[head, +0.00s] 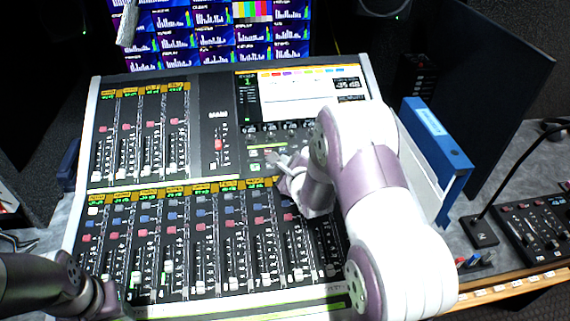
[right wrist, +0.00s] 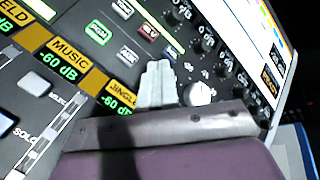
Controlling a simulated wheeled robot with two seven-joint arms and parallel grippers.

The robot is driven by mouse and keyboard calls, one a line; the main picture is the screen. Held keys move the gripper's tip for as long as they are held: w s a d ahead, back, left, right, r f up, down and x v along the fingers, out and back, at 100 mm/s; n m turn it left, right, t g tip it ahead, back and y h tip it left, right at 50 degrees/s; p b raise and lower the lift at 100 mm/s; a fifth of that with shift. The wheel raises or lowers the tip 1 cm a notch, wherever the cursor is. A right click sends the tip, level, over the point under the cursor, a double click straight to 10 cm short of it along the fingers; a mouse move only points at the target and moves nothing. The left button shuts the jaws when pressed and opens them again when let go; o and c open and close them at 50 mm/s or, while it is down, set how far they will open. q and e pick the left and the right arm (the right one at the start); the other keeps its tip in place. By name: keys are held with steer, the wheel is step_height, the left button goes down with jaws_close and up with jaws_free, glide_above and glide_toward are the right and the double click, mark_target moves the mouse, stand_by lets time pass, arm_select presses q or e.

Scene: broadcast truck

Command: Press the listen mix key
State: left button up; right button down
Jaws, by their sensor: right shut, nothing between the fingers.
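The mixing console (head: 88,140) fills the middle of the head view. Small keys with coloured labels sit left of its knobs. The wording is too blurred for me to tell which is listen mix. My right gripper (head: 274,158) is shut and empty, tips over this key area; it also shows in the right wrist view (right wrist: 160,68). I cannot tell whether the tips touch the panel. My left gripper's fingers do not show.
Fader rows lie left of and below the right gripper, and a round knob (right wrist: 200,93) is close right of its fingers. The console screen (head: 310,97) is behind. A blue binder (head: 437,135) stands to the right. Part of my left arm is at lower left.

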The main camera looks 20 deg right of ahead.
steer(key=shift+f, duration=0.15)
stand_by(0.3)
steer(key=shift+s+r+p, duration=0.25)
steer(key=shift+r+p, duration=0.35)
steer(key=shift+r, duration=0.2)
steer(key=r+p, duration=0.1)
steer(key=s+r+p, duration=0.1)
steer(key=r, duration=0.1)
steer(key=s+r+p, duration=0.1)
steer(key=p, duration=0.1)
steer(key=shift+a+r, duration=0.3)
stand_by(0.3)
